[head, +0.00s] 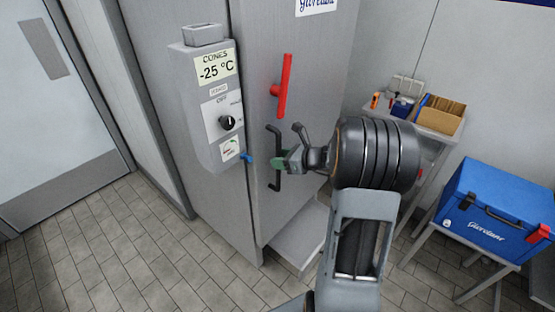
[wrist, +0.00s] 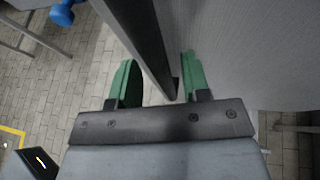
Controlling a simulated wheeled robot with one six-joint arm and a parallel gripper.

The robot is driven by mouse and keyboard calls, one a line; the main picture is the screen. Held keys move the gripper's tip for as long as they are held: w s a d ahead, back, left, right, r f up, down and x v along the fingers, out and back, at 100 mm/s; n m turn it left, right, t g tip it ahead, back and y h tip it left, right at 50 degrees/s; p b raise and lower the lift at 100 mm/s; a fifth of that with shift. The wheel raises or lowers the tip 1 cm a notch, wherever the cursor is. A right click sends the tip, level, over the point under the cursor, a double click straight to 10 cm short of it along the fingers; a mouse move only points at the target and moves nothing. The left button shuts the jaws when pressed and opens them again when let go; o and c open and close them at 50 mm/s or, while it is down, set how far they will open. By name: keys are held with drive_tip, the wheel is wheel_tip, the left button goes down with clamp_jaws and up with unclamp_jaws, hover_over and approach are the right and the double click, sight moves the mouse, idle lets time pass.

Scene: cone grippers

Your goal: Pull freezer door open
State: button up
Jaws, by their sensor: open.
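The grey freezer door (head: 325,55) stands upright in the head view, and I see no clear gap along its left edge. Its black vertical bar handle (head: 276,183) is at mid-height. My gripper (head: 283,162) is at the handle, with its green fingers open. In the wrist view the dark handle bar (wrist: 143,40) runs between the two spread fingers of my gripper (wrist: 160,78), with space on both sides. The grey door surface (wrist: 255,50) fills the right of that view. The fingertips are partly hidden in the head view.
A red lever (head: 285,85) is above the handle. A control box (head: 208,110) reading -25 °C and a blue knob (head: 247,158) are to the left. A blue cooler (head: 495,205) on a stand and a small table (head: 432,125) are to the right. Tiled floor is clear at front left.

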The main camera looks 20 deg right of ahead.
drive_tip(key=shift+w+a+f, duration=0.25)
drive_tip(key=shift+w+a, duration=0.1)
drive_tip(key=shift+w, duration=0.15)
clamp_jaws()
